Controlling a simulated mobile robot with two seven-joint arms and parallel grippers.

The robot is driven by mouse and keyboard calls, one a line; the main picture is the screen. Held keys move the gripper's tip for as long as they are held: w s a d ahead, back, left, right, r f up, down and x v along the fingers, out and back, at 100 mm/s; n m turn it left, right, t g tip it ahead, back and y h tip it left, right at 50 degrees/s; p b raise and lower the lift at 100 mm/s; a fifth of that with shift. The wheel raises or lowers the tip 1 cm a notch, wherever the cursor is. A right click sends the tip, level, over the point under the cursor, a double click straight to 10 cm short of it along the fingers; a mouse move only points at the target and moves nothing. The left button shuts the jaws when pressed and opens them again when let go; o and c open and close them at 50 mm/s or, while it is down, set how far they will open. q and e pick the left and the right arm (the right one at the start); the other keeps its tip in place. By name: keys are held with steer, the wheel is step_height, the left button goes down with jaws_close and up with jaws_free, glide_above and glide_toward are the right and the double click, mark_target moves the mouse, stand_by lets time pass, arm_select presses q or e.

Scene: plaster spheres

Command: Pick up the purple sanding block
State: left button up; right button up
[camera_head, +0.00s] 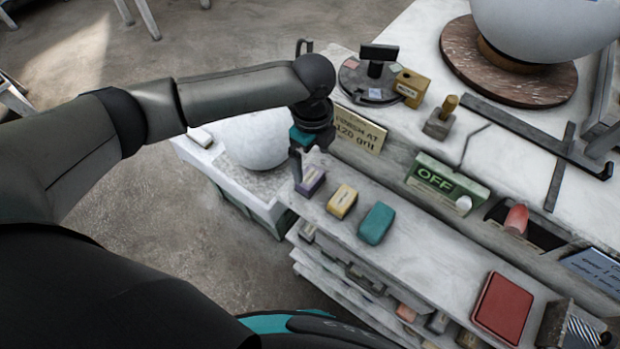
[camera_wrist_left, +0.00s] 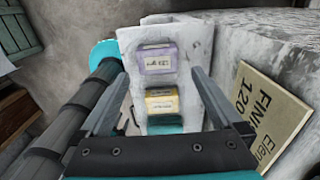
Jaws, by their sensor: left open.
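The purple sanding block (camera_head: 310,182) lies at the left end of the shelf (camera_head: 407,258) in the head view. It has a pale label on top. It also shows in the left wrist view (camera_wrist_left: 159,59), ahead of my fingers and between their lines. My left gripper (camera_head: 296,165) is above and beside the block, open and empty; its two fingers stand wide apart in the left wrist view (camera_wrist_left: 157,95). I cannot tell the exact gap to the block. My right gripper is not in view.
A yellow block (camera_head: 342,201) and a teal block (camera_head: 376,223) lie to the right of the purple one. A sign (camera_head: 358,130) stands behind. A white sphere (camera_head: 258,142) is to the left.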

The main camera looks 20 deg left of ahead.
mark_target(313, 178)
arm_select(q)
steer(key=shift+s+d+f, duration=0.15)
steer(key=shift+f, duration=1.45)
steer(key=shift+s+d+f, duration=0.1)
steer(key=shift+s+f, duration=0.05)
steer(key=shift+f, duration=1.4)
steer(key=c, duration=1.2)
